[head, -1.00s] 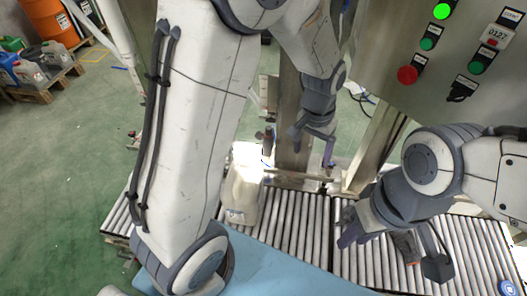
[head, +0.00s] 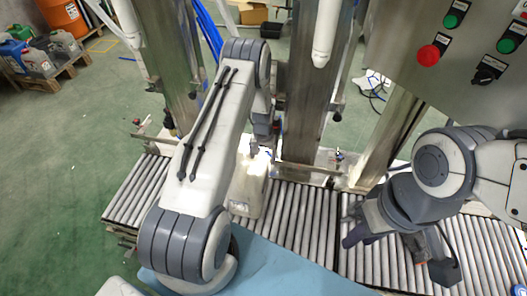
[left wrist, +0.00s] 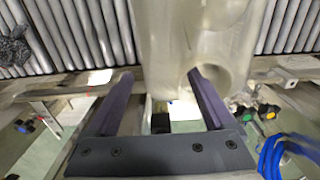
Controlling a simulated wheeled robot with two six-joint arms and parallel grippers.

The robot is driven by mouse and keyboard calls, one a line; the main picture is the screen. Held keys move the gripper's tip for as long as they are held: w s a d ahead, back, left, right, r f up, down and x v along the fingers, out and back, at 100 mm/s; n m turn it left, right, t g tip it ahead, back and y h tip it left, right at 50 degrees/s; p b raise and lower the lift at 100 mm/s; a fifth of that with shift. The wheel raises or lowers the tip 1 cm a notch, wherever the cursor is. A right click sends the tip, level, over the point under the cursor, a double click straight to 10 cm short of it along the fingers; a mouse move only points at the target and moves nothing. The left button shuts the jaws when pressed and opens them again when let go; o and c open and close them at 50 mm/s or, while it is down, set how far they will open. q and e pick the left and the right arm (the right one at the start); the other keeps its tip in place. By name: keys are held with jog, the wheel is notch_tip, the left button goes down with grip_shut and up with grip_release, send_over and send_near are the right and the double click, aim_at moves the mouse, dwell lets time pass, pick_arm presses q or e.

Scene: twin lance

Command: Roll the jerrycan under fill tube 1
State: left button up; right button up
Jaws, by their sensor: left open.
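The whitish translucent jerrycan (head: 247,192) stands on the roller conveyor (head: 300,215), partly hidden behind my left arm in the head view. In the left wrist view the jerrycan (left wrist: 185,35) fills the upper middle. My left gripper (head: 263,140) is at the far side of the jerrycan. In the left wrist view my open left gripper (left wrist: 160,76) has its fingertips close to the jerrycan's side; contact is unclear. White tubes hang at the upper left (head: 127,20) and upper middle (head: 325,38); no numbers are legible. My right gripper (head: 362,232) hangs over the right-hand rollers, its opening unclear.
Steel columns (head: 305,90) and a rail (head: 310,172) stand behind the rollers. A control panel (head: 450,70) with buttons is at the upper right. A blue surface (head: 290,272) lies in front.

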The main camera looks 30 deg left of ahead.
pick_arm(q)
notch_tip(320, 180, down, 6)
jog(key=shift+r, duration=0.1)
jog(key=shift+c, duration=0.4)
grip_shut()
jog(key=shift+a, duration=0.1)
